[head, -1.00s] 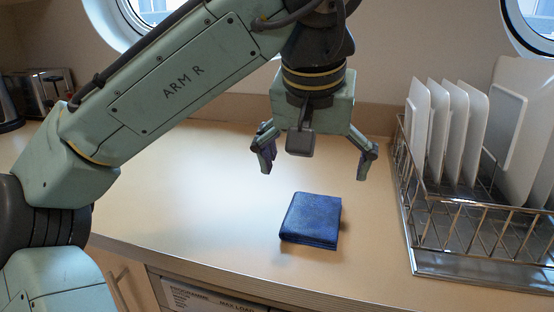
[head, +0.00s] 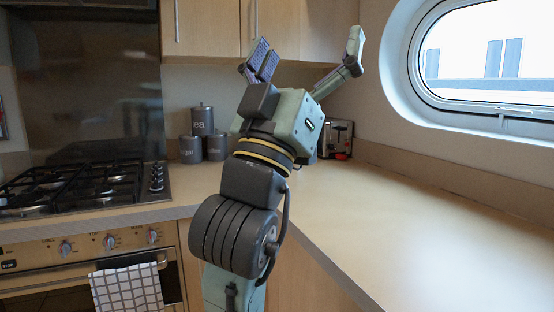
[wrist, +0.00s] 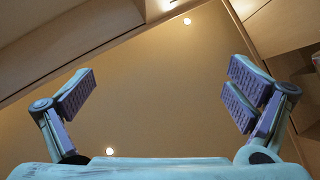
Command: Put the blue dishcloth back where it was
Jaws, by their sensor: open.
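My gripper (head: 308,62) is raised and points upward in the head view, in front of the wall cabinets. Its fingers are spread wide open with nothing between them. In the wrist view the open fingers (wrist: 165,100) frame only the ceiling. The blue dishcloth is not in either current view. A white and dark checked cloth (head: 127,288) hangs on the oven door handle at the lower left.
A gas hob (head: 80,185) and oven are on the left. Grey canisters (head: 202,120) and a toaster (head: 336,139) stand at the back of the counter. The counter (head: 430,245) on the right is clear below an oval porthole (head: 490,55).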

